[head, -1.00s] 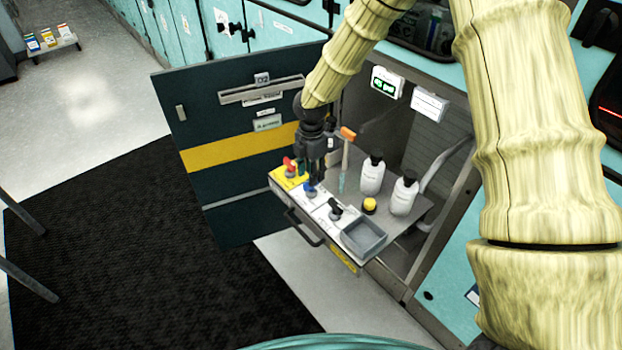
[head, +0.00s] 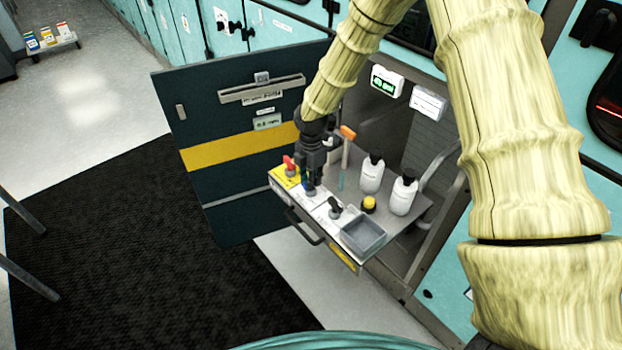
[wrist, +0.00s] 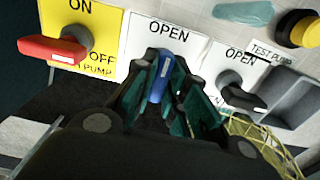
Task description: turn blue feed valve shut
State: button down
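The blue feed valve's handle (wrist: 157,80) stands on a white plate marked OPEN in the wrist view. In the head view my gripper hides most of it, with a little blue (head: 308,192) showing. My gripper (wrist: 164,76) has a dark green finger on each side of the handle. The fingers are apart, with a gap seen beside the handle on the right. The left finger is very close to the handle; I cannot tell whether it touches. In the head view my gripper (head: 313,186) points down at the panel.
A red pump switch (wrist: 52,50) on a yellow ON/OFF plate is close on the left. A black valve (wrist: 240,95) and a grey tray (head: 363,236) are on the right. Behind stand two white bottles (head: 371,176), a yellow button (head: 368,203) and an orange-topped tool (head: 347,133).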

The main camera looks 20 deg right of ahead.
dwell(0.3)
jog(key=m+p, duration=0.1)
jog(key=m, duration=0.3)
jog(key=shift+r+m+p, duration=0.1)
jog(key=shift+m+p, duration=0.3)
jog(key=m+p, duration=0.1)
jog(key=m, duration=0.3)
jog(key=shift+m, duration=0.3)
jog(key=m, duration=0.4)
jog(key=shift+p, duration=0.3)
jog(key=shift+m, duration=2.2)
jog(key=c, duration=1.4)
grip_release()
jog(key=shift+c, duration=0.2)
